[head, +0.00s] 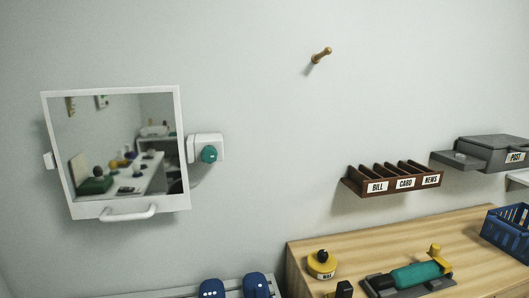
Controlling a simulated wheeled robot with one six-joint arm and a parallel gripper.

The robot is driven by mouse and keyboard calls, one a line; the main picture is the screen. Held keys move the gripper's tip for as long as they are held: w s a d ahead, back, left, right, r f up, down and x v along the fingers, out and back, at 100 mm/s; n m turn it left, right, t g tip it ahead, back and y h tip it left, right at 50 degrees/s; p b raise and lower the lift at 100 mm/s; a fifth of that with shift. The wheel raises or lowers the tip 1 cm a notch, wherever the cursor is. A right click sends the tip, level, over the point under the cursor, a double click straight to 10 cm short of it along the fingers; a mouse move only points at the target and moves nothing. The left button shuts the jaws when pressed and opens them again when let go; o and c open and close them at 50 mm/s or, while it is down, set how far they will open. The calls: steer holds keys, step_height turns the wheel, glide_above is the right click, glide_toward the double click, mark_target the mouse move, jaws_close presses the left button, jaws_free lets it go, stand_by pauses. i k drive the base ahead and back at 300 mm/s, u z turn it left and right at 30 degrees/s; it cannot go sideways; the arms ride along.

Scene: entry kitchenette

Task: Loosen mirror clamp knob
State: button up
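A square mirror (119,143) in a white frame hangs on the wall at the left in the head view. A white handle (127,214) runs along its lower edge. A round teal knob (209,154) sits on a white clamp block (206,141) at the mirror's right side. I cannot tell from this view how tight the knob is. My gripper is not in view.
A wooden peg (320,56) sticks out of the wall. A brown sorter (393,179) labelled BILL, CARD and NEWS and a grey POST box (495,152) are at the right. A wooden counter (400,246) holds a yellow-topped pot (321,264), a teal roller-like item (416,274) and a blue basket (508,233). Blue items (255,286) stand at the bottom.

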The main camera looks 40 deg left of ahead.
mark_target(209, 154)
steer(key=z, duration=0.05)
steer(key=i, duration=0.85)
steer(key=u, duration=1.2)
